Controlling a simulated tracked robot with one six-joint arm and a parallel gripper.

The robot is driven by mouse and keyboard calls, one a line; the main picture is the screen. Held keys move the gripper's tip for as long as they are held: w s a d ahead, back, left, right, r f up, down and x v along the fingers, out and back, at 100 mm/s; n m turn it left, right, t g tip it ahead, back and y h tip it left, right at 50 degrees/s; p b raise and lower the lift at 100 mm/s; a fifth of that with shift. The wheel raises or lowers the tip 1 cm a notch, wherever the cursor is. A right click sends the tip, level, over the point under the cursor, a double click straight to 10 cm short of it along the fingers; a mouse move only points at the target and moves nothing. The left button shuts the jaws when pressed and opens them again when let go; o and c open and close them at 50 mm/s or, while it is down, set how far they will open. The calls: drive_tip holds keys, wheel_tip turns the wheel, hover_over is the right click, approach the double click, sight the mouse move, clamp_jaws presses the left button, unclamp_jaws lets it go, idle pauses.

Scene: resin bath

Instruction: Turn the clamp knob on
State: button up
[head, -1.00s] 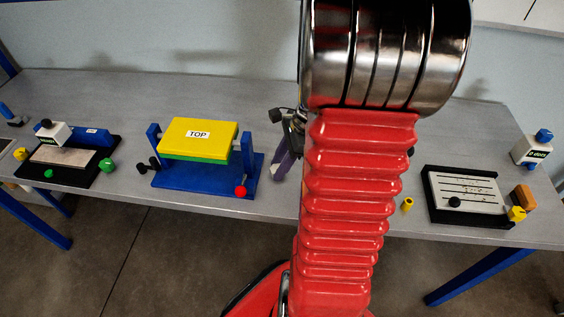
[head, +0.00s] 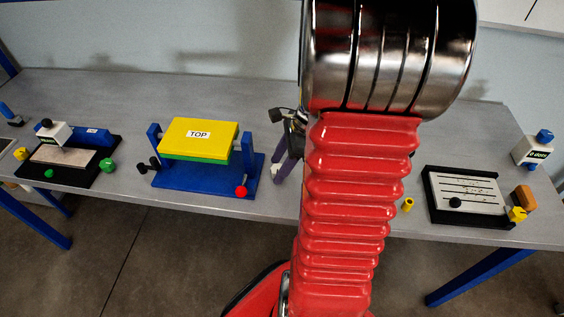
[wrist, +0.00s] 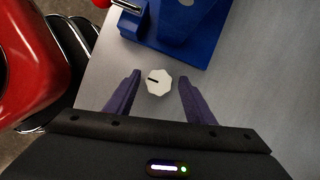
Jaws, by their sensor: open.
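A white faceted knob (wrist: 159,83) with a dark pointer mark toward its left side shows in the wrist view, on the grey table. I take it for the clamp knob. My gripper (wrist: 160,79) is open, with one purple finger on each side of the knob and a visible gap on both sides. I cannot tell the height of the fingertips over it. In the head view my arm hides most of the gripper; part of it (head: 284,162) shows beside the blue stand (head: 208,183).
The blue stand carries a yellow-and-green block labelled TOP (head: 198,134) and a red ball-ended lever (head: 241,191). Its blue base (wrist: 170,42) lies just beyond the knob. A black tray (head: 475,216) is at right, a white-headed device (head: 54,135) at left.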

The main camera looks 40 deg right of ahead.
drive_tip(key=shift+r, duration=0.1)
drive_tip(key=v, duration=1.3)
drive_tip(key=shift+r, duration=0.25)
drive_tip(key=a+r+n+t+h, duration=0.1)
drive_tip(key=a+r+n, duration=0.1)
drive_tip(key=a+n, duration=1)
drive_tip(key=s+a+r+n+t+h, duration=0.1)
drive_tip(key=a+r+n+h, duration=0.1)
drive_tip(key=a+n, duration=1.1)
drive_tip(key=shift+s+a+r+n+t+h, duration=0.3)
drive_tip(key=shift+a+r+t, duration=0.1)
drive_tip(key=shift+a, duration=0.55)
